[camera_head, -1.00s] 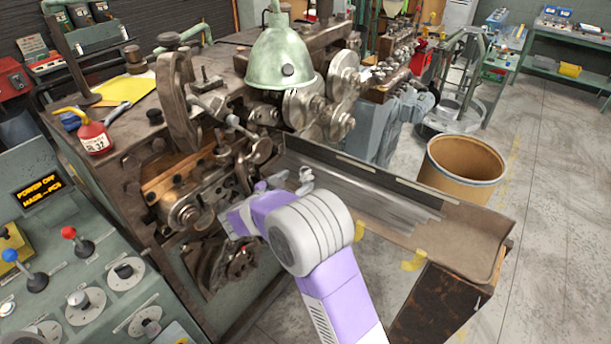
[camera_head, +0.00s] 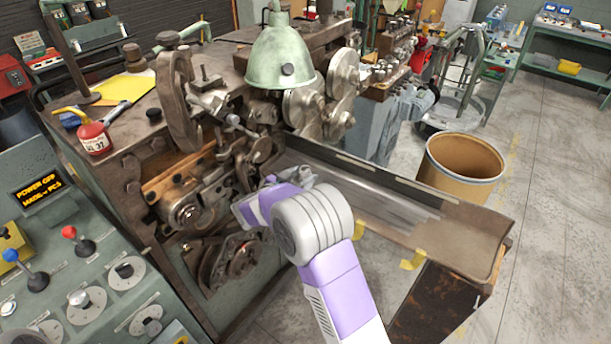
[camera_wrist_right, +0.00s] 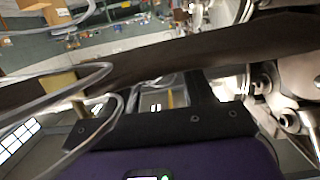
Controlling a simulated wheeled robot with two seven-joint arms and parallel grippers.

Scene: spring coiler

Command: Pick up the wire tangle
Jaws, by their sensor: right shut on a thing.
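The wire tangle (camera_wrist_right: 75,85) shows in the right wrist view as thin, pale silver loops at the left side, close to the camera. In the head view I cannot make it out clearly; my right gripper and the machine hide or blend with it. My right gripper (camera_head: 276,182) is at the near end of the metal trough, beside the coiler's working head. It is shut on the wire tangle; the contact itself is not clearly seen. My left gripper is not in view.
The coiling machine (camera_head: 190,205) stands just left of my right gripper, with a green lamp (camera_head: 283,60) above. The trough (camera_head: 440,228) runs right. A brown drum (camera_head: 460,165) stands beyond it. A control panel (camera_head: 70,270) with levers is at the left.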

